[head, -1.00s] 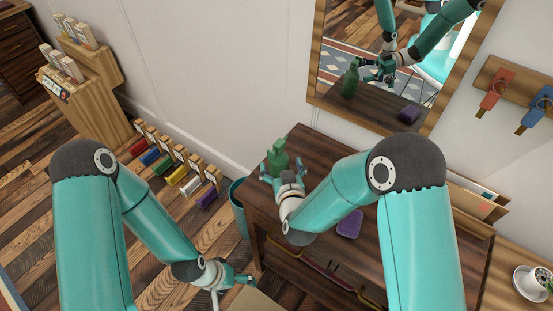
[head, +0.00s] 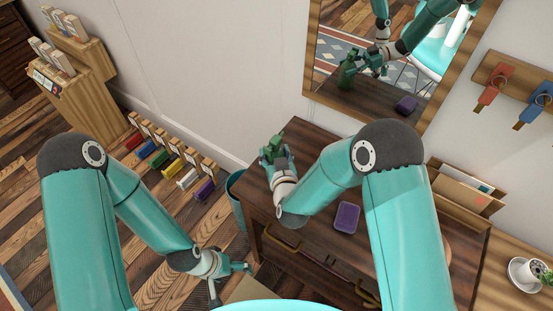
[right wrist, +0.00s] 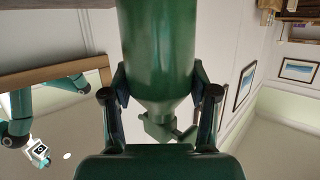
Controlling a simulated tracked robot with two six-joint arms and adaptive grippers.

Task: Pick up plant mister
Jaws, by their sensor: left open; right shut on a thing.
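The green plant mister (head: 272,147) is at the far left end of the dark wooden table (head: 312,150). My right gripper (head: 276,159) is shut on it, with fingers on both sides of its body. In the right wrist view the mister (right wrist: 157,45) fills the middle between the two fingers (right wrist: 160,98), its spray head toward the bottom of the picture. I cannot tell whether its base touches the table. My left gripper (head: 240,268) is open and empty, low in front of the table's left side.
A purple block-like thing (head: 346,217) lies on the table. A mirror (head: 330,98) hangs behind it. A letter holder (head: 462,190) stands at the right, and a cup (head: 530,272) beyond. A teal bin (head: 236,190) stands left of the table.

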